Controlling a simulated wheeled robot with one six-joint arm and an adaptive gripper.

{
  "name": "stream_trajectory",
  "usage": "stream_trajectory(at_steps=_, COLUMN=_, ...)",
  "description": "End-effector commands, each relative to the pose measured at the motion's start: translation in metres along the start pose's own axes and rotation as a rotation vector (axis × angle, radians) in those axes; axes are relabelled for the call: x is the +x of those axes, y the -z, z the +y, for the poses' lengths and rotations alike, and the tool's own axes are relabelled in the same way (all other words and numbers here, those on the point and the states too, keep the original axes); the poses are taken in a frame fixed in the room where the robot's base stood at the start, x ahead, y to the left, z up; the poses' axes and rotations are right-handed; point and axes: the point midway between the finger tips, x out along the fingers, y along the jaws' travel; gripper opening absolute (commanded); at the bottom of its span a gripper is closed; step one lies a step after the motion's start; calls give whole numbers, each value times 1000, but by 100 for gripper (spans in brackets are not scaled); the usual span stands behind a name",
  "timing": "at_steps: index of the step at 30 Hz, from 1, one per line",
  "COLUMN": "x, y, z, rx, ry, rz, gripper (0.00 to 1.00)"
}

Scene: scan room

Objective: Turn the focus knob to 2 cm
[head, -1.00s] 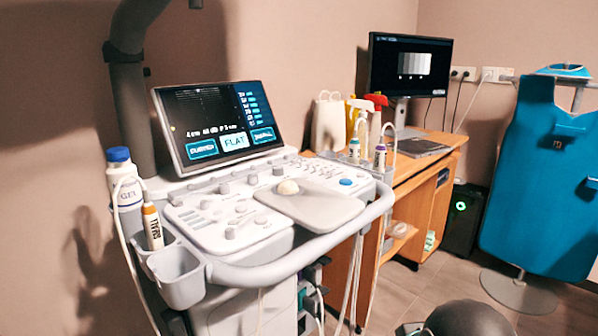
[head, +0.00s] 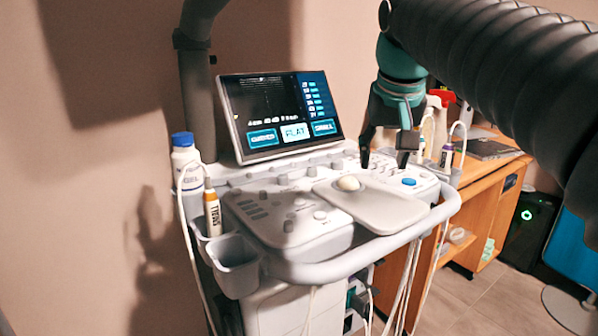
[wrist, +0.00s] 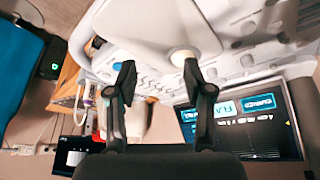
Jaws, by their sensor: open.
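The ultrasound console's control panel (head: 265,212) carries several small grey knobs (head: 283,180) along its back part. Their labels are too small to read, so I cannot tell which is the focus knob or where it points. The console screen (head: 277,112) is lit, with a line of small values that I cannot read clearly. My gripper (head: 385,161) is open and empty, pointing down over the right back part of the panel. In the wrist view my gripper (wrist: 158,66) has its two fingers apart with the panel (wrist: 135,40) beyond; contact cannot be told.
A gel bottle (head: 185,160) and a probe (head: 212,208) stand at the console's left. A wooden desk (head: 490,185) is behind on the right. Cables hang below the front rail.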

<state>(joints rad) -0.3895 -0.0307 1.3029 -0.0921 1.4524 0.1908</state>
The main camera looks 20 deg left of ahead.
Motion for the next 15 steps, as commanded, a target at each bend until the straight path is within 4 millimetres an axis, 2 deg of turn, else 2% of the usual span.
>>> stream_trajectory(at_steps=1, x=-1, y=18, z=-17, rx=-14, ry=6, rz=-3, gripper=51)
stream_trajectory(at_steps=6, x=-9, y=57, z=-69, rx=-41, ry=18, rz=-14, gripper=51)
stream_trajectory(at_steps=10, x=-10, y=75, z=-109, rx=-57, ry=26, rz=-22, gripper=51)
stream_trajectory(at_steps=15, x=-9, y=83, z=-152, rx=-70, ry=36, rz=-30, gripper=51)
